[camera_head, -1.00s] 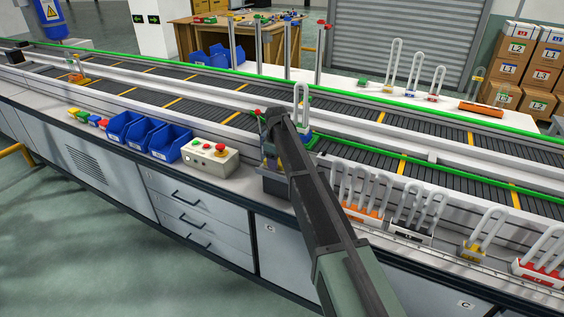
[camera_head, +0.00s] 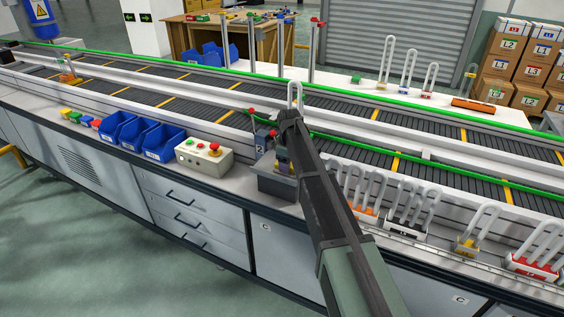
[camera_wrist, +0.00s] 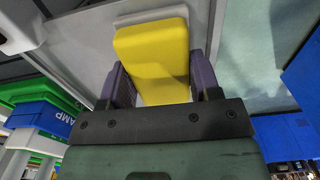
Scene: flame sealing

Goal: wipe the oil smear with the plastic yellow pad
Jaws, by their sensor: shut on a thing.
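The yellow pad (camera_wrist: 153,58) fills the middle of the wrist view, a smooth block with rounded corners and a pale layer along its far edge. My gripper (camera_wrist: 160,82) is shut on it, with a purple finger on either side. In the head view my arm hides most of the gripper, which is low beside a dark grey block (camera_head: 276,187) on the bench. I cannot make out the oil smear in either view; whether the pad touches a surface I cannot tell.
A control box (camera_head: 204,155) with a red button and blue bins (camera_head: 163,142) stand left of my arm. Racks of white loops (camera_head: 407,222) stand close on the right. The conveyor (camera_head: 345,150) with a green rail runs behind.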

